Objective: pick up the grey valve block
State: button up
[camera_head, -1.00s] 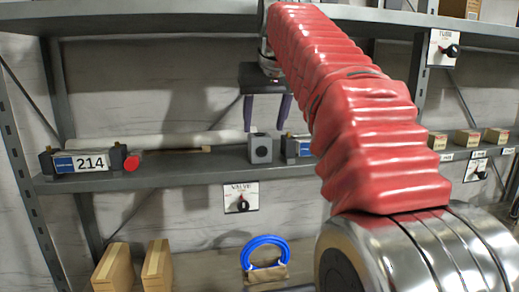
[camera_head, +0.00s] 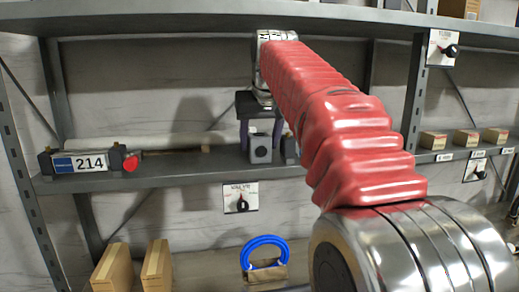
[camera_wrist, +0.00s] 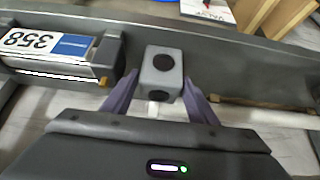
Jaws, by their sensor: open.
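The grey valve block (camera_head: 260,148) is a small cube with a dark round hole, standing on the middle shelf. It also shows in the wrist view (camera_wrist: 162,72), with dark round spots on two faces. My gripper (camera_wrist: 160,88) is open, its two purple fingers on either side of the block there. I cannot tell whether the fingers touch it. In the head view my gripper (camera_head: 260,140) is at the block, with one finger left of it and one right.
A unit labelled 358 (camera_wrist: 50,50) lies close beside the block in the wrist view. A unit labelled 214 (camera_head: 90,163) with a red knob sits at the shelf's left. A pale pipe (camera_wrist: 270,116) lies on the shelf. A valve switch card (camera_head: 240,198) hangs below the shelf edge.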

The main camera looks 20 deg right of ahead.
jog(key=shift+w+f, duration=0.25)
jog(key=shift+f, duration=0.1)
dwell(0.3)
jog(key=c, duration=1)
jog(key=shift+r, duration=0.2)
jog(key=shift+s+r, duration=0.1)
jog(key=shift+r, duration=0.55)
jog(key=s+a, duration=0.1)
jog(key=s, duration=0.5)
jog(key=s+a, duration=0.1)
jog(key=s, duration=0.4)
jog(key=s+a, duration=0.1)
jog(key=s, duration=0.5)
jog(key=shift+s+a, duration=0.25)
jog(key=shift+s, duration=0.05)
